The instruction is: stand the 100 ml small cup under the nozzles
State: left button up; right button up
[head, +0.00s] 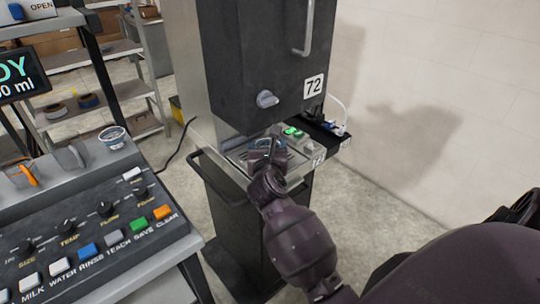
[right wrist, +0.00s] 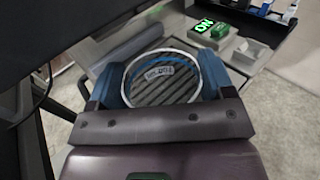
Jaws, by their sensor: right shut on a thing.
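My right gripper (head: 264,148) is under the front of the black dispenser head marked 72 (head: 262,60), over a grated tray (head: 236,155). In the right wrist view its two blue fingers (right wrist: 160,88) are shut on the sides of a clear round cup (right wrist: 162,52) with a pale rim and a small label whose text I cannot read surely. Dark ribs show through the cup. I cannot tell whether its base touches the grate. The nozzles are hidden. My left gripper is not in view.
Green-lit switches (head: 293,131) sit right of the tray, and a black shelf (head: 325,134) with small items is beyond. A button panel (head: 90,240) stands at left, with another small cup (head: 113,137) on its top. A pale wall is at right.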

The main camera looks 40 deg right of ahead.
aim_at(263, 144)
jog(key=w, duration=0.1)
jog(key=w+d+b, duration=0.1)
jog(key=w, duration=0.1)
jog(key=shift+w+f, duration=0.15)
jog(key=shift+f, duration=0.05)
jog(key=shift+w+f+b, duration=0.15)
jog(key=shift+f+b, duration=0.05)
jog(key=shift+b, duration=0.1)
jog(key=shift+f, duration=0.5)
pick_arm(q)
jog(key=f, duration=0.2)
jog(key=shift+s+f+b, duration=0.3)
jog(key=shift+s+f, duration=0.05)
pick_arm(e)
jog(key=shift+f, duration=0.2)
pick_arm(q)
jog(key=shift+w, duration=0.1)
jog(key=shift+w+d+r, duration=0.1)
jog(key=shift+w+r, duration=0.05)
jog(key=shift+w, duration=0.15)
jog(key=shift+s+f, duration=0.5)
pick_arm(e)
jog(key=shift+f, duration=0.55)
